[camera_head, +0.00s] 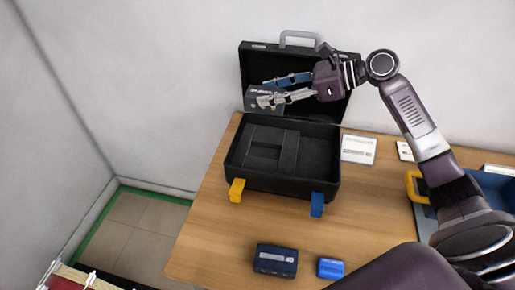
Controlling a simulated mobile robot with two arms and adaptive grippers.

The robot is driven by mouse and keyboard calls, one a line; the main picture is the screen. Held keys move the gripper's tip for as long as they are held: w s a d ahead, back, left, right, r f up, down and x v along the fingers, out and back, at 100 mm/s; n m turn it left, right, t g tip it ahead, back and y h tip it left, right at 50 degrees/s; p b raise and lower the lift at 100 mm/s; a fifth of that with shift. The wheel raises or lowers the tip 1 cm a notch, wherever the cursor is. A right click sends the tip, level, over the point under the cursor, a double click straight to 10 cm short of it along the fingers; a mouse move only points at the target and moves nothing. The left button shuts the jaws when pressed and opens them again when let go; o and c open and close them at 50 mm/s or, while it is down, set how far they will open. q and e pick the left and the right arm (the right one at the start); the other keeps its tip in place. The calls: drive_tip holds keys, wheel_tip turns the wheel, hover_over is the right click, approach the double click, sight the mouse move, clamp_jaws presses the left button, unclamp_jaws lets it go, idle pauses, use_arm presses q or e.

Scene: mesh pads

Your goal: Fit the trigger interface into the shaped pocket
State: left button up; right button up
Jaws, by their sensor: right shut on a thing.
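My right gripper (270,91) is shut on a dark box with small white lettering, which I take to be the trigger interface (259,103). It holds the box up in front of the raised lid of an open black case (331,175). The box is tilted and apart from the case's base. The fingers hide part of it. The case stands on the wooden table, and its dark insert shows a recessed shaped pocket (264,151) left of its middle. The pocket looks empty. My left gripper is not in view.
A yellow latch (237,190) and a blue latch (317,204) stick out at the case's front. A navy device (275,260) and a small blue box (330,268) lie in front. White cards (358,149) lie right of the case. A blue tray (494,186) stands at right.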

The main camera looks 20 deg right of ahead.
drive_tip(key=shift+f, duration=9.15)
drive_tip(key=o, duration=1.4)
drive_tip(key=shift+f, duration=0.1)
drive_tip(key=shift+o, duration=0.3)
